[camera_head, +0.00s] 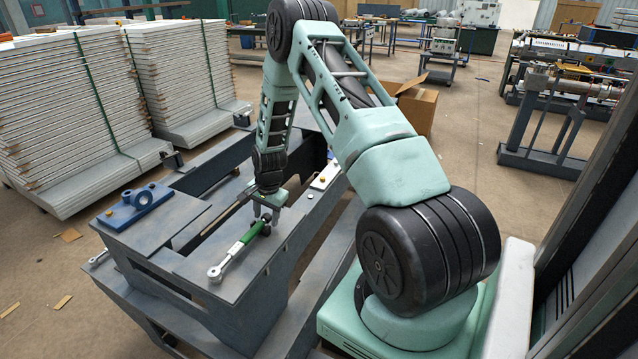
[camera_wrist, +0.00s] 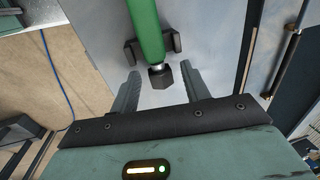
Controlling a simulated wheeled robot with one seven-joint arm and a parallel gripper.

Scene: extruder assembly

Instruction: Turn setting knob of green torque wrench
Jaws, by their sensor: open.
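The green torque wrench (camera_head: 242,244) lies on the grey workbench top, its silver ratchet head toward the front left. Its green handle (camera_wrist: 145,28) shows in the wrist view, resting in a dark U-shaped holder (camera_wrist: 175,44). The dark setting knob (camera_wrist: 162,78) is at the handle's end, past a short silver neck. My gripper (camera_head: 266,214) points down at the knob end of the wrench. In the wrist view my gripper (camera_wrist: 162,88) is open, with one finger on each side of the knob and visible gaps. I cannot tell how far the fingertips are above the bench.
The grey workbench (camera_head: 190,265) has a long slot left of the wrench. A blue fixture (camera_head: 137,204) with a ring stands on its left end. A white plate with yellow parts (camera_head: 325,176) lies behind my gripper. White panel stacks (camera_head: 75,110) stand at left, a cardboard box (camera_head: 415,108) behind.

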